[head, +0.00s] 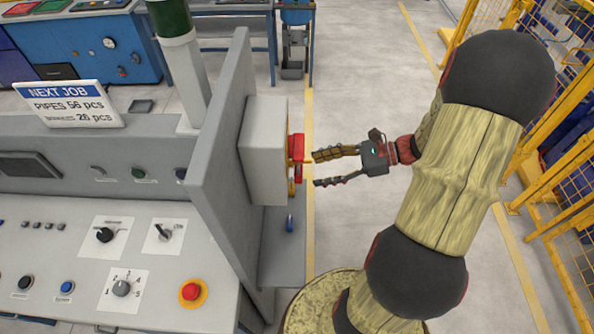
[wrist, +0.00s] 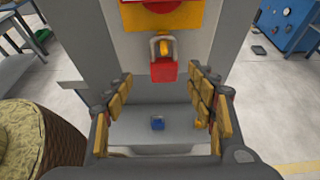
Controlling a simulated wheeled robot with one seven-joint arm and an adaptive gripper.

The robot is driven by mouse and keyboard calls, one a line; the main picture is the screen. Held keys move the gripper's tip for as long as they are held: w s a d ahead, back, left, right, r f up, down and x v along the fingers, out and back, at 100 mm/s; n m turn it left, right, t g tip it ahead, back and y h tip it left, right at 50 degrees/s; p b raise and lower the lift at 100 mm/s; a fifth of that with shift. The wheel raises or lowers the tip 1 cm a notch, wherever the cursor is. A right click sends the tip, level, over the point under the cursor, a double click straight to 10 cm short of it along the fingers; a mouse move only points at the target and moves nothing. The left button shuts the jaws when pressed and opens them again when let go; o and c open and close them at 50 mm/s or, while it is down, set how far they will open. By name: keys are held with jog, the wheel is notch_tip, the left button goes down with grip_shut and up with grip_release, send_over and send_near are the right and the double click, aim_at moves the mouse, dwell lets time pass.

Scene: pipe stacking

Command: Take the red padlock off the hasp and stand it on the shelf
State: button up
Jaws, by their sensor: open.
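The red padlock (wrist: 163,71) hangs by its grey shackle from the yellow hasp (wrist: 167,47) on the front of a grey box. In the head view the padlock (head: 298,150) shows side-on, at the box's right face. My gripper (wrist: 160,112) is open and empty. Its two fingers stand left and right of the padlock in the wrist view, with the padlock beyond the tips. In the head view my gripper (head: 316,169) points left at the padlock, with a small gap between. The grey shelf (wrist: 180,118) lies below the box.
A small blue object (wrist: 157,123) stands on the shelf, and a small yellow-orange object (wrist: 198,124) is near its right side. A grey upright panel (head: 222,150) holds the box. A control desk (head: 60,255) is left of it. Yellow fencing (head: 570,110) stands at the right.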

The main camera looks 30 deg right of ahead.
aim_at(301, 172)
jog(key=x, duration=0.3)
jog(key=b+x, duration=0.1)
jog(key=x, duration=0.2)
jog(key=shift+w+f, duration=0.25)
jog(key=shift+w, duration=0.1)
jog(key=shift+c, duration=0.8)
jog(key=c, duration=1.1)
jog(key=shift+c, duration=0.2)
